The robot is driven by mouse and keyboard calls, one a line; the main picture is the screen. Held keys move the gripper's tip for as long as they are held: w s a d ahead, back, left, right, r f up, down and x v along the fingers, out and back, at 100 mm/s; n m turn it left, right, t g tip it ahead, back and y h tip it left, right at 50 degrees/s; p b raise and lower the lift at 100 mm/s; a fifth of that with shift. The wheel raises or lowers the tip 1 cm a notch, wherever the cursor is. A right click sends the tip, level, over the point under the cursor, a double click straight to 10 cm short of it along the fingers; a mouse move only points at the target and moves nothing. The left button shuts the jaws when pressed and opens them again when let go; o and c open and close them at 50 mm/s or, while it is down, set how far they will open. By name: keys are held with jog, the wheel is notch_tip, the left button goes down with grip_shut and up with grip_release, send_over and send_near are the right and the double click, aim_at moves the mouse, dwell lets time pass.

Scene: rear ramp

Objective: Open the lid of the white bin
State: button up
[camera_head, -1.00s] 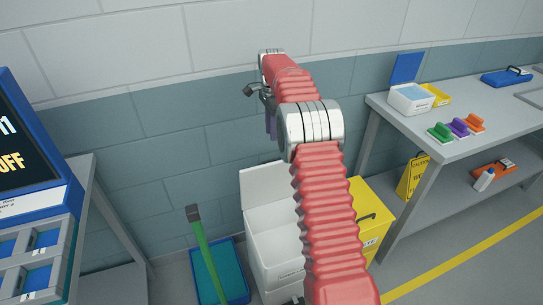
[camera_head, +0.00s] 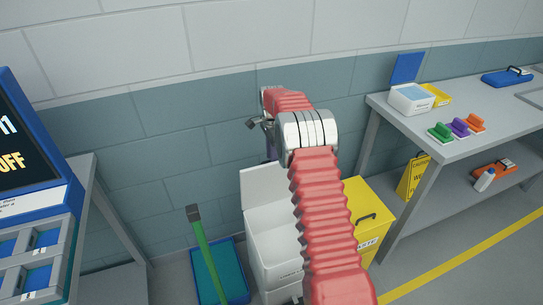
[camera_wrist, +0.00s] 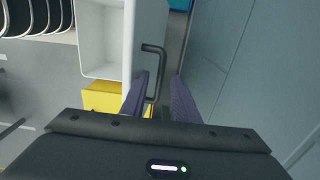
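The white bin (camera_head: 271,253) stands on the floor against the wall in the head view, partly behind my arm. Its lid (camera_head: 263,188) is raised, standing steeply up at the back, and the bin's inside shows. In the wrist view, the bin's inside (camera_wrist: 100,42) is at the upper left, with the lid (camera_wrist: 149,28) beside it. The lid's dark handle (camera_wrist: 163,72) reaches toward the space between my fingers. My gripper (camera_wrist: 163,82) is open, its two purple fingers apart; contact with the handle is unclear. In the head view, my arm mostly hides the gripper.
A yellow bin (camera_head: 368,212) stands right of the white bin. A blue tray (camera_head: 234,270) with a green-handled tool (camera_head: 205,262) is on its left. A grey bench (camera_head: 455,150) is at the right, a blue screen unit (camera_head: 30,150) at the left. The wall is close behind.

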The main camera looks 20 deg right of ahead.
jog(key=shift+c, duration=0.5)
grip_shut()
